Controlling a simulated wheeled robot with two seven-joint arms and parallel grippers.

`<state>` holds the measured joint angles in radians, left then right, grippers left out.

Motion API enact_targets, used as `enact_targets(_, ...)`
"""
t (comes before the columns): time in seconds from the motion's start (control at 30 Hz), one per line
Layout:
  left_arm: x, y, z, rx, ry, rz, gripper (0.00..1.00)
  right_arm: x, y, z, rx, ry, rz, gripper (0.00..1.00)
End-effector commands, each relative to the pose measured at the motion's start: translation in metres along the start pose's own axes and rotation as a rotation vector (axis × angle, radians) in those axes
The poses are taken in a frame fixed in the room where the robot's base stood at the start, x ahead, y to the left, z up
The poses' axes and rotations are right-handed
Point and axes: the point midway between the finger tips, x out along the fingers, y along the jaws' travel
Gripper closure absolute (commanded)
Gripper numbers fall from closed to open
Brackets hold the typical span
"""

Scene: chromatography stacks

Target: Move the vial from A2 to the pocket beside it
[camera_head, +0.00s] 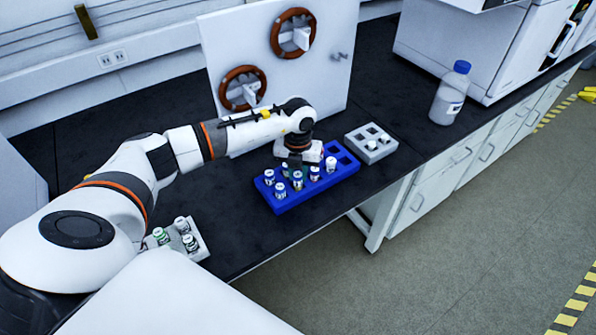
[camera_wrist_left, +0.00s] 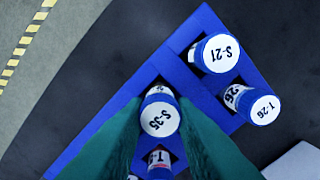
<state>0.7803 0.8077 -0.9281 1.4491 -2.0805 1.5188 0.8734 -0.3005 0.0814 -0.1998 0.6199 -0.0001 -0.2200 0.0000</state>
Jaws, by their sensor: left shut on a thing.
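The blue rack (camera_head: 312,192) lies on the dark bench and holds several white-capped vials, with empty pockets at its right end. My left gripper (camera_head: 297,168) reaches down over the middle of the rack. In the left wrist view its green fingers (camera_wrist_left: 162,118) are shut on a vial marked S-35 (camera_wrist_left: 160,118), upright or nearly so. I cannot tell whether this vial is clear of its pocket. Vials S-21 (camera_wrist_left: 221,53) and one that reads like I-26 (camera_wrist_left: 262,108) stand in the rack (camera_wrist_left: 205,18) nearby. Pocket names are not readable. My right gripper is not in view.
A grey rack (camera_head: 358,144) with vials and empty pockets stands right of the blue one. Another pale rack (camera_head: 199,247) with vials is near my left arm. A blue-capped bottle (camera_head: 449,95) stands farther right. A white panel (camera_head: 335,75) rises behind.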

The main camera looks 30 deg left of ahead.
Motion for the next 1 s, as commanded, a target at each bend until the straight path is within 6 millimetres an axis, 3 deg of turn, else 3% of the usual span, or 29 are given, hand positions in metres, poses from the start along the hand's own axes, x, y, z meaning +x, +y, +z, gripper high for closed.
enact_targets(0.43, 0.0074, 0.0000, -0.0002, 0.000, 0.000, 0.000, 0.98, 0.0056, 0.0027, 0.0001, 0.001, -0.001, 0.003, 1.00)
enact_targets(0.47, 0.0074, 0.0000, -0.0002, 0.000, 0.000, 0.000, 0.75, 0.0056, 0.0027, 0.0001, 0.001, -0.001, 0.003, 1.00)
enact_targets(0.6, 0.0074, -0.0001, -0.0002, 0.000, 0.000, 0.000, 0.52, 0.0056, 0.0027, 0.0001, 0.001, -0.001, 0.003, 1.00)
enact_targets(0.8, 0.0074, -0.0001, -0.0002, 0.000, 0.000, 0.000, 0.51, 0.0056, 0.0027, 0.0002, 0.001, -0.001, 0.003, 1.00)
enact_targets(0.93, 0.0075, -0.0001, -0.0001, 0.000, 0.000, 0.000, 0.33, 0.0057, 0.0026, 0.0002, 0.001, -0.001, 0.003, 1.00)
enact_targets(1.0, 0.0075, -0.0001, -0.0001, 0.000, 0.000, 0.000, 0.33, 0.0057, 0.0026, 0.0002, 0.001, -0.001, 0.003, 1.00)
